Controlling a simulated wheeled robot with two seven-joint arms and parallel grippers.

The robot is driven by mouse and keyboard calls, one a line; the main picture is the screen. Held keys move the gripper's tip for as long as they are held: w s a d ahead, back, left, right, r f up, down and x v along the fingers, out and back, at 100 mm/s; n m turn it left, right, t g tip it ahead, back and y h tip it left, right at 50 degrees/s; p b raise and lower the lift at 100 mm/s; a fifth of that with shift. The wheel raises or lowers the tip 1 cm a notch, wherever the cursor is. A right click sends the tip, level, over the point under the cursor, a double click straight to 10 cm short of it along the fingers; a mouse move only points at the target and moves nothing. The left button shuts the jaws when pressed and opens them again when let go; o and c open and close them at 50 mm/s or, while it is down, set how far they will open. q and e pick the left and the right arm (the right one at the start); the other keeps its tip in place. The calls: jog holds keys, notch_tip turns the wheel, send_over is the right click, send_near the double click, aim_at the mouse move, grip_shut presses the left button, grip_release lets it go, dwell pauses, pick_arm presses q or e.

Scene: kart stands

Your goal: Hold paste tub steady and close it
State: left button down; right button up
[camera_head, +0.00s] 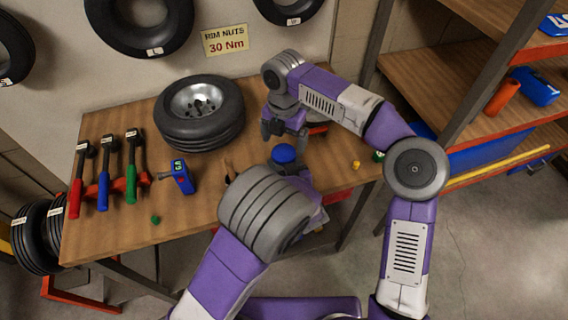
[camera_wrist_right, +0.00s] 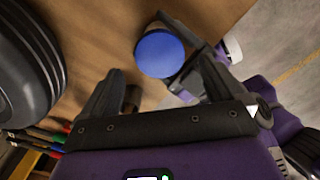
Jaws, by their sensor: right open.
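The paste tub (camera_head: 284,153) stands near the front of the workbench, its round blue lid on top. The lid also shows in the right wrist view (camera_wrist_right: 160,54), with only a thin pale part of the body below it. I cannot tell how tightly the lid sits. My right gripper (camera_head: 284,133) is open and empty, pointing down just above and behind the lid. My left gripper (camera_wrist_right: 176,52) has its dark fingers on both sides of the tub below the lid, seemingly shut on it. In the head view my left forearm hides most of that gripper.
A wheel (camera_head: 200,112) lies on the bench (camera_head: 120,240) behind and left. Several hammers stand at the left, near a blue device (camera_head: 182,177). A green nut (camera_head: 155,219) and yellow nut (camera_head: 356,165) lie loose.

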jog(key=shift+r, duration=0.15)
jog(key=shift+o, duration=0.5)
notch_tip(320, 180, up, 12)
dwell(0.5)
pick_arm(q)
jog(key=shift+c, duration=0.5)
grip_release()
jog(key=p+v, duration=0.1)
jog(key=v, duration=0.5)
jog(key=shift+s+d+r+p, duration=0.15)
jog(key=shift+s+d+p, duration=0.05)
jog(key=shift+s+p, duration=0.1)
jog(key=shift+s+r, duration=0.1)
jog(key=shift+s, duration=0.35)
pick_arm(e)
jog(key=shift+r, duration=0.8)
